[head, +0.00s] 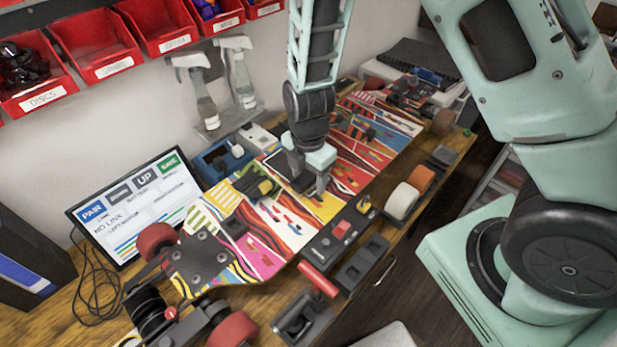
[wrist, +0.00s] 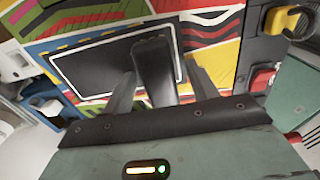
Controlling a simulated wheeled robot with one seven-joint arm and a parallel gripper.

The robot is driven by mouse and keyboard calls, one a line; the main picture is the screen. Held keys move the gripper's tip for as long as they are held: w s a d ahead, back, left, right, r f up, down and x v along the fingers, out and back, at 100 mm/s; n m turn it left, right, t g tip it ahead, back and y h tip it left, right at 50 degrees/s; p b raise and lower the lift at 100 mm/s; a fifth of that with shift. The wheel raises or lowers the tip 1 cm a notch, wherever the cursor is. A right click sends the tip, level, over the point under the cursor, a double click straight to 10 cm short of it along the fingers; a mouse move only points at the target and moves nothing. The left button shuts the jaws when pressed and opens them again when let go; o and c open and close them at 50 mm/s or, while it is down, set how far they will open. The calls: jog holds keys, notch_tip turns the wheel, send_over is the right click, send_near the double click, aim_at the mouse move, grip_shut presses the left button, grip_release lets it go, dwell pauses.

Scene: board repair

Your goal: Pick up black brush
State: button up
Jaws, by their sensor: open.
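A long dark object (wrist: 153,62), which seems to be the black brush, stands out between the two fingers of my gripper in the wrist view. My gripper (head: 321,188) is open above the colourful board in the head view. Its fingers are on either side of the dark object, with gaps showing in the wrist view. I cannot tell how deep the object sits between them. In the head view the gripper hides the brush, or it cannot be made out there.
A dark tablet with a pale border (wrist: 85,68) lies beside the fingers on the patterned board (head: 265,255). Red bins (head: 160,28) hang behind.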

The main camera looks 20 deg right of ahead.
aim_at(309, 174)
jog(key=c, duration=1.1)
jog(key=shift+o, duration=0.2)
notch_tip(309, 174, up, 10)
jog(key=shift+r+b, duration=0.1)
jog(key=shift+b, duration=0.4)
jog(key=shift+o, duration=0.4)
